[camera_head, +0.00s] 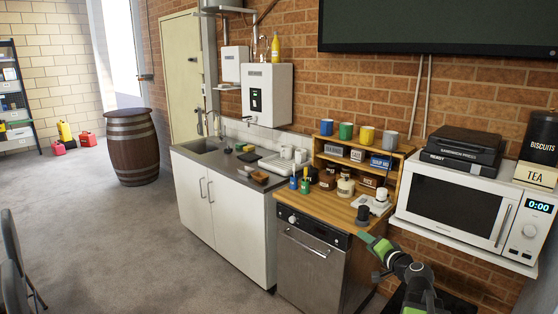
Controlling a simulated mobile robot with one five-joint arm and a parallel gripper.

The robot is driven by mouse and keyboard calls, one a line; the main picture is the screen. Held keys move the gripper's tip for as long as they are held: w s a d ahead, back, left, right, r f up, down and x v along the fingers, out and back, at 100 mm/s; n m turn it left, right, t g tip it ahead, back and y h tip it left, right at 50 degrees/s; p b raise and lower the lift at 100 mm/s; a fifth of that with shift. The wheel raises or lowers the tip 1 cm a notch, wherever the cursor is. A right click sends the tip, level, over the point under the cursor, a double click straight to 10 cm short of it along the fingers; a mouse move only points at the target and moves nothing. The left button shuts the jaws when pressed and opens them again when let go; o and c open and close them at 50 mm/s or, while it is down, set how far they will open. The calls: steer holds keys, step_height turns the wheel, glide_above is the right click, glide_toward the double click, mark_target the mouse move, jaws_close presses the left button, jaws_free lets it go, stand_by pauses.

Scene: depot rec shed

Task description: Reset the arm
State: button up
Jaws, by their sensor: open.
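My arm, black and green, reaches in from the lower right. My gripper (376,258) is in front of the right end of the wooden counter, below the microwave shelf. Its jaws are open and I see nothing held between them. A small dark object (363,214) stands on the counter just beyond the green fingertip; I cannot tell from this view whether they touch.
The microwave (461,208) sits on a white wall shelf close to my arm. Jars, a rack with several mugs (346,131), and a dishwasher (309,266) are left of it. A sink cabinet (222,206) and barrel (131,147) stand farther left. Grey floor is open at left.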

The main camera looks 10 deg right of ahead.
steer(key=s+a+f+n+g+y, duration=0.1)
steer(key=s+a+f+n+g, duration=0.2)
steer(key=a, duration=0.7)
steer(key=a+f+n+g+y+p, duration=0.1)
steer(key=a+f+n+g, duration=0.25)
steer(key=a, duration=0.65)
steer(key=s+a+f+n+g+y, duration=0.1)
steer(key=s+a+f+n+g, duration=0.2)
steer(key=a, duration=0.8)
steer(key=s+d+f+g+h, duration=0.5)
steer(key=s+d+f, duration=0.2)
steer(key=s, duration=0.4)
steer(key=shift+s+d+f, duration=0.15)
steer(key=shift+s+d, duration=0.1)
steer(key=shift+d, duration=0.1)
